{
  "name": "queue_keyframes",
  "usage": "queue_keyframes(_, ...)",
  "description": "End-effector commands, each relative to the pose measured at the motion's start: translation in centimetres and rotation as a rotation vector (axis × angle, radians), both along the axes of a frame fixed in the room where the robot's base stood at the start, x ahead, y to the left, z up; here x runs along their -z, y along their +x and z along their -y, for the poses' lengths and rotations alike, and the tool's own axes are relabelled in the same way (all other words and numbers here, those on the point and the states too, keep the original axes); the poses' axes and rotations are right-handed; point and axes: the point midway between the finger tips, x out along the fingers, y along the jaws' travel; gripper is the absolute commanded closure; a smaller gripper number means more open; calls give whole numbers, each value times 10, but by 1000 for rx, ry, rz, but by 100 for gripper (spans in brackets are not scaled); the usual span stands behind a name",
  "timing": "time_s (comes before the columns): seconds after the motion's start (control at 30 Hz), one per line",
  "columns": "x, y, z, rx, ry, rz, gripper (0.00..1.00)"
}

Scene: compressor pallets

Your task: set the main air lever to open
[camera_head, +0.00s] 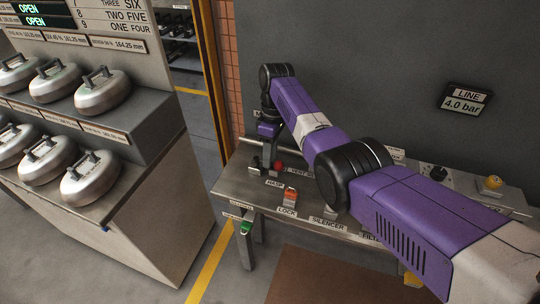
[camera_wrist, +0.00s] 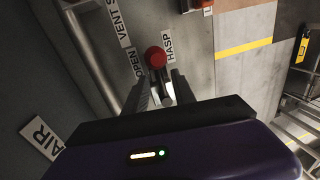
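The main air lever has a round red knob, seen in the wrist view (camera_wrist: 156,57), on a short grey stem near the labels OPEN (camera_wrist: 137,64) and HASP (camera_wrist: 169,46). My gripper (camera_wrist: 159,84) is over it, with dark fingers apart on either side of the stem. A gap shows between the fingers, and I see no clear grip. In the head view the red knob (camera_head: 279,166) shows just right of my gripper (camera_head: 266,162), at the bench's far left. The lever's exact angle is hard to tell.
The grey bench (camera_head: 235,188) carries a red lock (camera_head: 290,194) near the LOCK label and a yellow knob (camera_head: 493,183) at right. A LINE gauge (camera_head: 465,99) on the wall reads 4.0 bar. A rack with several metal kettle-shaped weights (camera_head: 103,92) stands left, across an open aisle.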

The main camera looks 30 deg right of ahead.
Motion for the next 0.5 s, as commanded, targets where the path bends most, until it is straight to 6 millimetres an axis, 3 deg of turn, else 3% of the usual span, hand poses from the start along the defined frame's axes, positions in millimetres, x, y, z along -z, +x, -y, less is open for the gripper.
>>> queue_keyframes(0.27, -3, 0, 1, 0, -1, -1, 68)
queue_keyframes(0.5, -38, 5, 6, 0, -1, 2, 68)
